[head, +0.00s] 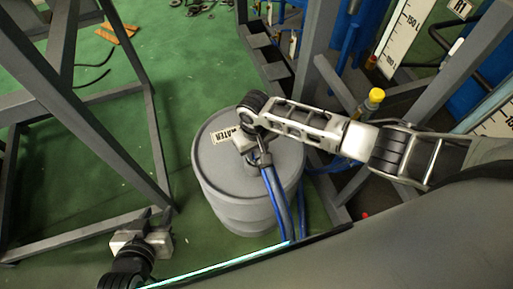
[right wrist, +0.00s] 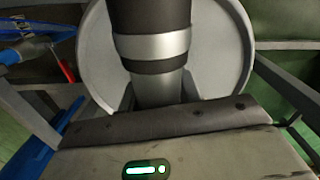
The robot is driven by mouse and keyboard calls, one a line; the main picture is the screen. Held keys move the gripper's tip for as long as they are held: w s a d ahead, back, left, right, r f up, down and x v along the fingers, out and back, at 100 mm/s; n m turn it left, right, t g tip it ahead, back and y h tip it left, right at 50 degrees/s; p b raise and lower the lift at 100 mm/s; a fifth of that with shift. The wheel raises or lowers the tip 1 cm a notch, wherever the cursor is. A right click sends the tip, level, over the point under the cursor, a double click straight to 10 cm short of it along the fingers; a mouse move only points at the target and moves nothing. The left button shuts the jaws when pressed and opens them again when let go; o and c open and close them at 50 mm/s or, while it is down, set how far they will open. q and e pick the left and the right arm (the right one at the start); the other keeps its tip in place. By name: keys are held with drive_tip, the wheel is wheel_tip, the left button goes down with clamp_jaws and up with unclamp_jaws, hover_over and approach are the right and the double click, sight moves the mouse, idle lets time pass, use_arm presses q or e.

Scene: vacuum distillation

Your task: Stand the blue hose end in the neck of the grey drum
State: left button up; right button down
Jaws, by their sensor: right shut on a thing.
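The grey drum (head: 212,165) stands on the green floor with a WATER label (head: 222,136) on its lid. My right gripper (head: 256,160) is over the lid and shut on the blue hose end. In the right wrist view the hose end (right wrist: 152,45) is a dark cylinder with a silver band, between my fingers and in front of the round lid (right wrist: 222,60). The blue hose (head: 272,195) hangs down past the drum's front right side. The neck is hidden; I cannot tell whether the hose end is in it. My left gripper (head: 145,238) is low at the left, away from the drum; its jaws are unclear.
Grey metal frame legs (head: 110,145) stand left of the drum, and more grey frame beams (head: 300,50) stand behind and to the right. A yellow-capped item (head: 375,97) is right of the drum. Green floor (head: 185,70) is open behind the drum.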

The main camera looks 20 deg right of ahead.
drive_tip(key=shift+f+b, duration=0.65)
drive_tip(key=shift+f, duration=0.4)
drive_tip(key=c, duration=0.9)
unclamp_jaws()
drive_tip(key=shift+r, duration=0.1)
wheel_tip(320, 180, up, 4)
drive_tip(key=p, duration=0.4)
drive_tip(key=shift+a, duration=0.15)
wheel_tip(320, 180, up, 3)
drive_tip(key=shift+f, duration=0.1)
drive_tip(key=shift+r, duration=0.55)
